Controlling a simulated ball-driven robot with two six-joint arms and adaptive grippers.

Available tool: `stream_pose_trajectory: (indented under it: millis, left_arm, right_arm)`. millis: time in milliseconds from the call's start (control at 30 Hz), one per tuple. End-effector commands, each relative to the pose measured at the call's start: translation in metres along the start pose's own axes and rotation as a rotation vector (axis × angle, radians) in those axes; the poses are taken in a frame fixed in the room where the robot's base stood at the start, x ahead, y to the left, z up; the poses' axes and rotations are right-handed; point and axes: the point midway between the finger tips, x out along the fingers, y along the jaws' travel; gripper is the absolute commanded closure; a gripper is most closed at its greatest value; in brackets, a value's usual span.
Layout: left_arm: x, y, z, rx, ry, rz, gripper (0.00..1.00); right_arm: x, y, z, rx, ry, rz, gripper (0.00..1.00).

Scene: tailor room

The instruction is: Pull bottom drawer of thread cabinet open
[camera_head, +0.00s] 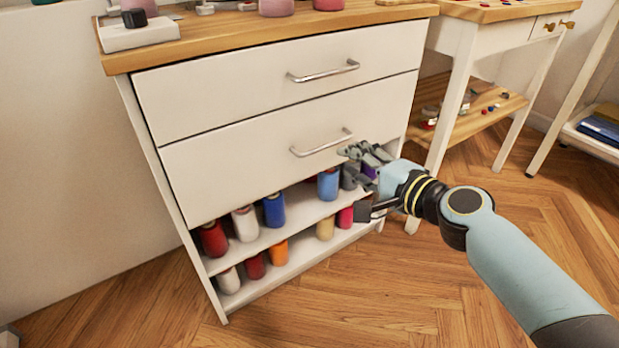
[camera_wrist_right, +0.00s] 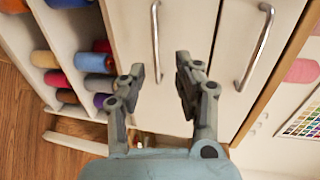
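The white thread cabinet (camera_head: 218,160) has two drawers, both flush with its front. The bottom drawer (camera_head: 240,150) has a silver bar handle (camera_head: 321,143); the top drawer (camera_head: 240,95) has a similar handle (camera_head: 323,72). My right gripper (camera_head: 350,152) is just right of the bottom drawer's handle in the head view. In the right wrist view, my right gripper (camera_wrist_right: 158,72) has its fingers apart with nothing between them. The bottom drawer's handle (camera_wrist_right: 156,40) lies beyond the fingertips there, and the top drawer's handle (camera_wrist_right: 258,45) is further right. My left gripper is not in view.
Open shelves under the drawers hold several thread spools (camera_head: 273,209). A white side table (camera_head: 463,85) with a lower wooden shelf (camera_head: 460,115) stands right of the cabinet. Wooden floor (camera_head: 300,310) in front of the cabinet is clear.

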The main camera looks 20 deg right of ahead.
Motion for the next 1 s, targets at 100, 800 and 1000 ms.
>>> stream_pose_trajectory:
  millis: [100, 800, 1000]
  left_arm:
    - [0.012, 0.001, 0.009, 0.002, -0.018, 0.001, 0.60]
    - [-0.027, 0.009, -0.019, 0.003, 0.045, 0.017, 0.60]
    - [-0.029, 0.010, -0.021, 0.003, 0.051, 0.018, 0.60]
  right_arm:
    - [0.006, 0.011, -0.001, -0.001, 0.001, 0.001, 0.68]
    - [0.110, 0.010, -0.002, -0.004, 0.002, 0.002, 0.68]
    - [0.113, 0.008, -0.002, -0.005, 0.002, 0.001, 0.68]
